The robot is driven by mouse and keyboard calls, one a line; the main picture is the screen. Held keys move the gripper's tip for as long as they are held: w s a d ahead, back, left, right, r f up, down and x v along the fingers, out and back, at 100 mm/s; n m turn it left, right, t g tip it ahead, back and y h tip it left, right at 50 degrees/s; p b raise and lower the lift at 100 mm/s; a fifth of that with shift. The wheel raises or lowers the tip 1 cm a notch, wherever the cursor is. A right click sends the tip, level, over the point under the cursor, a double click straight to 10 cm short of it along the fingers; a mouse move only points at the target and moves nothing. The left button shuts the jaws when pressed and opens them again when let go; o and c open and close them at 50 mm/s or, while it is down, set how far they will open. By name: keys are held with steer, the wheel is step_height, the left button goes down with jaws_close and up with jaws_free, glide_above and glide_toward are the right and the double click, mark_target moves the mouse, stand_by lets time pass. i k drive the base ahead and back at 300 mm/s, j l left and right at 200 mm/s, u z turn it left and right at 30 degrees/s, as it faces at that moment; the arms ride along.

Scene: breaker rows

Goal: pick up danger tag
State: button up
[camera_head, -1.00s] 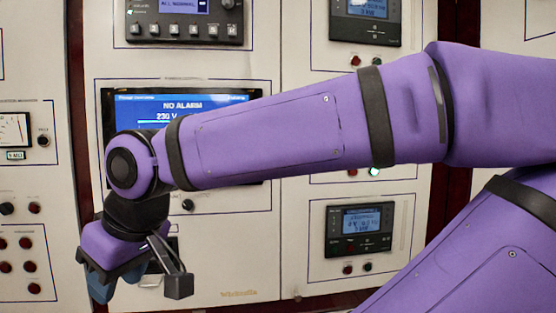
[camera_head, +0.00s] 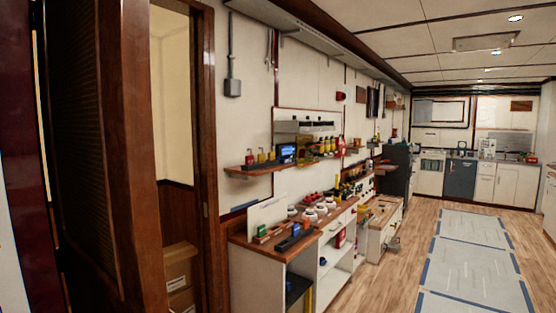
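I cannot pick out a danger tag for certain in the head view. Small red and yellow items (camera_head: 325,146) stand or hang along the wall above the bench, too small to tell apart. My gripper and arm are out of view.
A wooden-topped bench (camera_head: 268,249) holding several small items runs along the left wall, below a narrow shelf (camera_head: 240,172). An open doorway with a brown frame (camera_head: 206,130) is at the near left. The floor with blue-edged grey mats (camera_head: 468,262) is clear at right. Cabinets (camera_head: 507,186) stand at the far end.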

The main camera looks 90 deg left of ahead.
mark_target(249, 159)
steer(key=i+j+u, duration=0.1)
steer(key=u, duration=0.3)
steer(key=i+j+u, duration=0.15)
steer(key=u, duration=0.25)
steer(key=i+j+u, duration=0.2)
steer(key=u, duration=0.2)
steer(key=i+u, duration=0.15)
steer(key=u, duration=0.25)
steer(key=i+j+u, duration=0.1)
steer(key=i+u, duration=0.55)
steer(key=i+l+u, duration=0.2)
steer(key=i+u, duration=0.6)
steer(key=i+l+u, duration=0.1)
steer(key=i+u, duration=0.3)
steer(key=i+l+u, duration=0.2)
steer(key=u, duration=0.25)
steer(key=i+j+z, duration=0.2)
steer(key=j, duration=0.25)
steer(key=i+l, duration=0.05)
